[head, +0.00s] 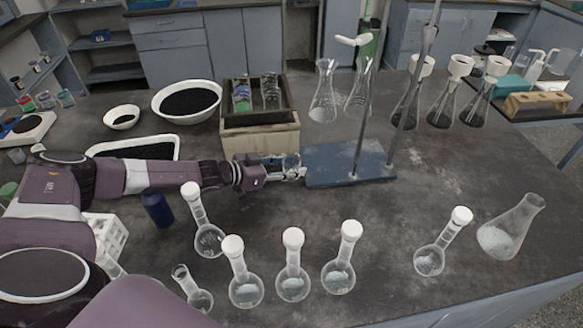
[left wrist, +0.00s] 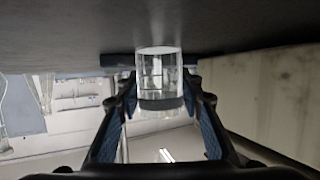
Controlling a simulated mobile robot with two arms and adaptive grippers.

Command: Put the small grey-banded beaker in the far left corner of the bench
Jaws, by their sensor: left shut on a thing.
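The small clear beaker with a grey band (left wrist: 160,72) is between the two fingers of my left gripper (left wrist: 160,105) in the left wrist view, which looks upside down. The fingers are shut on its sides. In the head view my left gripper (head: 291,172) is mid-bench, just left of the blue stand base and in front of the wooden box. The beaker is small and partly hidden by the fingers there. I cannot tell whether its base touches the bench (head: 265,215). My right gripper is not in view.
A wooden box (head: 260,140) and blue stand base (head: 347,165) flank the gripper. White bowls (head: 159,110), a tray (head: 172,140) and a balance (head: 28,128) occupy the bench's left side. Several stoppered flasks (head: 292,285) stand in front, with a blue bottle (head: 157,210) near my arm.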

